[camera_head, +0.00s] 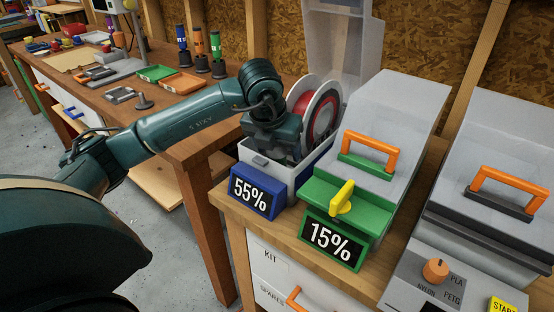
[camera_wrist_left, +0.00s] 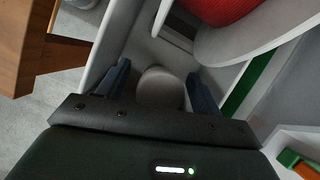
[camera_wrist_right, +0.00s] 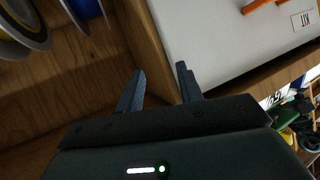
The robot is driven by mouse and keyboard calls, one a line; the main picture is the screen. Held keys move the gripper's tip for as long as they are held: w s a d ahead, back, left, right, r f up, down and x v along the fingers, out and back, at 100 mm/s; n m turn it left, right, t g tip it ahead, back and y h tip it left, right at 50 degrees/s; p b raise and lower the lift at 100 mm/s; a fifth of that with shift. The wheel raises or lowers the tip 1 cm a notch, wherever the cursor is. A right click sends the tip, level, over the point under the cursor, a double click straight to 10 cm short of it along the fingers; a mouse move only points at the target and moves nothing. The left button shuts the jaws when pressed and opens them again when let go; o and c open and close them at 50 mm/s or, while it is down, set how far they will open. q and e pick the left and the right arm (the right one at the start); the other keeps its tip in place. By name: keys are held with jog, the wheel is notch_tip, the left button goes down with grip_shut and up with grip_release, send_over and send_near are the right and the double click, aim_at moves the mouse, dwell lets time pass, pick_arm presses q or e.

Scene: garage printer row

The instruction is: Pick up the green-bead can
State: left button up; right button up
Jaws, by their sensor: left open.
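My left gripper (camera_head: 272,138) reaches down into the open white dry box (camera_head: 254,160) with the blue 55% display. The can stands between the fingers with gaps on both sides. No green beads show on it, so I cannot tell its bead colour. In the head view the can is hidden behind my gripper and the box. My right gripper (camera_wrist_right: 160,82) is open and empty near a wooden edge and a white drawer front.
A red spool (camera_head: 308,112) stands in the box close beside my left gripper, and the raised lid (camera_head: 335,40) is behind. A closed box with a green 15% display (camera_head: 332,240) stands to the right. A wooden bench (camera_head: 195,140) is left.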

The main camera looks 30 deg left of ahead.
pick_arm(q)
jog(key=shift+w+f, duration=0.15)
jog(key=shift+f, duration=0.3)
jog(key=c, duration=1.1)
jog(key=shift+r, duration=0.1)
jog(key=shift+c, duration=0.2)
